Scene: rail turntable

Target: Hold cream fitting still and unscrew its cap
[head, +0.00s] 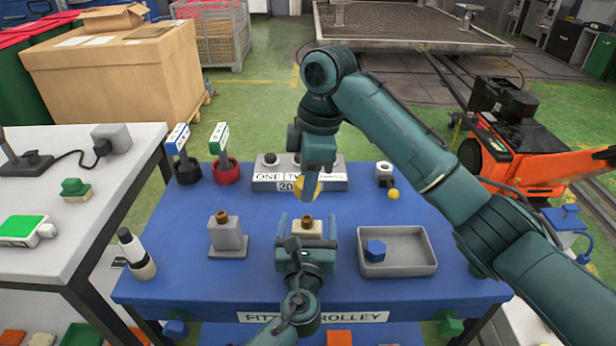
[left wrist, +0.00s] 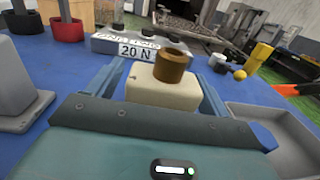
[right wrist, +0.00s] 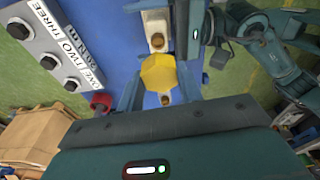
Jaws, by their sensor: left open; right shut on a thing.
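The cream fitting (head: 313,234) stands on the blue trolley top. It also shows in the left wrist view (left wrist: 160,95), with a bare brown neck (left wrist: 173,66) on top. My left gripper (head: 306,218) is open, one finger on each side of the fitting, with gaps visible in the left wrist view. My right gripper (head: 307,194) is shut on a yellow faceted cap (right wrist: 158,74), held off the fitting, above and behind it in the head view. A finger partly hides the cap there. The left wrist view does not show it.
A grey fitting (head: 227,238) with a brown neck stands left. A grey tray (head: 410,265) with a blue hex piece (head: 375,250) is right. A bottle (head: 135,252) stands front left.

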